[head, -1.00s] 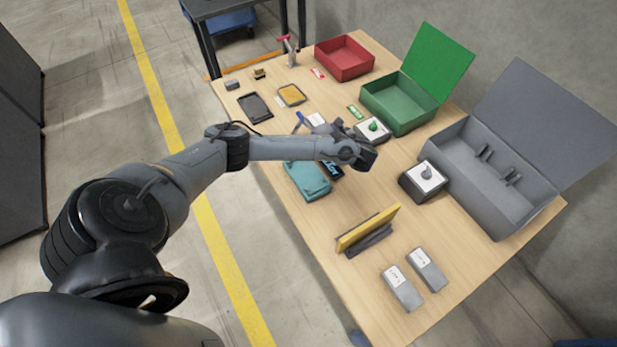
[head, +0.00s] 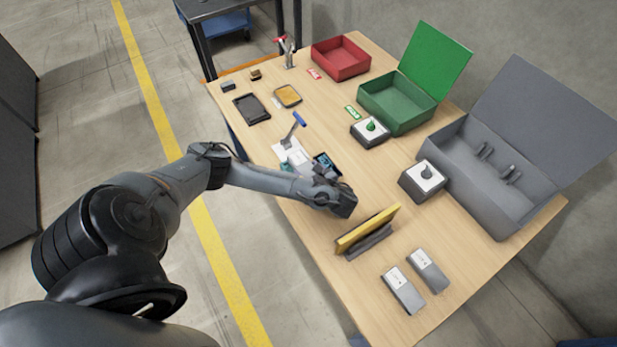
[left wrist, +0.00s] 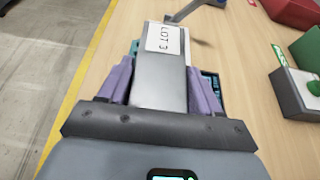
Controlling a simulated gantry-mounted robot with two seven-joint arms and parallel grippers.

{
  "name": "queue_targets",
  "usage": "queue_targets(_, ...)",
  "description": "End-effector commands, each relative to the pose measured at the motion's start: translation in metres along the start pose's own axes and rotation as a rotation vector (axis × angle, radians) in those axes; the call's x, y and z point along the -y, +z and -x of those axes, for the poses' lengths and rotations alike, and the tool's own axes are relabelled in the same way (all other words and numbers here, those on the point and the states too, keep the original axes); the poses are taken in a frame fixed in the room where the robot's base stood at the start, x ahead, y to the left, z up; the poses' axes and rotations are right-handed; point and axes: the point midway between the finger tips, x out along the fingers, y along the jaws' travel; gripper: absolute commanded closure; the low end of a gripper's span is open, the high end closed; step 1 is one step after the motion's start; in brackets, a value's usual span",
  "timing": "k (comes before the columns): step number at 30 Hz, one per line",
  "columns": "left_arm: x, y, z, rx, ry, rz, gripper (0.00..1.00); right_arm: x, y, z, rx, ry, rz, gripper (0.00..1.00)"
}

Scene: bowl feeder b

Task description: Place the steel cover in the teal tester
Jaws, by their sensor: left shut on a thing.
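My left gripper (head: 314,172) is shut on the steel cover, a grey flat-sided piece with a white "LOT 3" label. In the left wrist view the cover (left wrist: 160,85) stands out between the purple fingers (left wrist: 160,75). In the head view only its pale far part (head: 299,157) shows past the gripper. The teal tester (head: 285,166) is mostly hidden behind my left arm and the cover. Its teal edge (left wrist: 133,48) shows beside the cover in the left wrist view. I cannot tell whether the cover touches the tester. My right gripper is not in view.
A yellow-topped stand (head: 368,229) and two labelled grey blocks (head: 402,289) are nearer.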

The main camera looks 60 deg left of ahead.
Motion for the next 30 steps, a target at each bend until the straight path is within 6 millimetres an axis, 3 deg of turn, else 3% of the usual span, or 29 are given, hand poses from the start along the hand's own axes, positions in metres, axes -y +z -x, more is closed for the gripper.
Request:
queue_targets(6,0.0,-0.027,-0.011,0.0,0.0,0.0,0.8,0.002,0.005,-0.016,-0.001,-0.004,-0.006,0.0)
queue_targets(18,0.0,-0.029,-0.012,0.0,0.0,-0.001,0.8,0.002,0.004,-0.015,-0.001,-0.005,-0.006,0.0)
queue_targets(19,0.0,-0.029,-0.012,-0.001,0.0,-0.001,0.32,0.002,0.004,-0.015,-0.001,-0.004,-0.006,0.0)
queue_targets(23,0.0,-0.029,-0.012,-0.001,0.0,-0.001,0.12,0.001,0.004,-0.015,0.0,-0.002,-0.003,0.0)
queue_targets(30,0.0,-0.029,-0.012,-0.001,0.0,-0.001,0.11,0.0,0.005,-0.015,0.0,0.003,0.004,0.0)
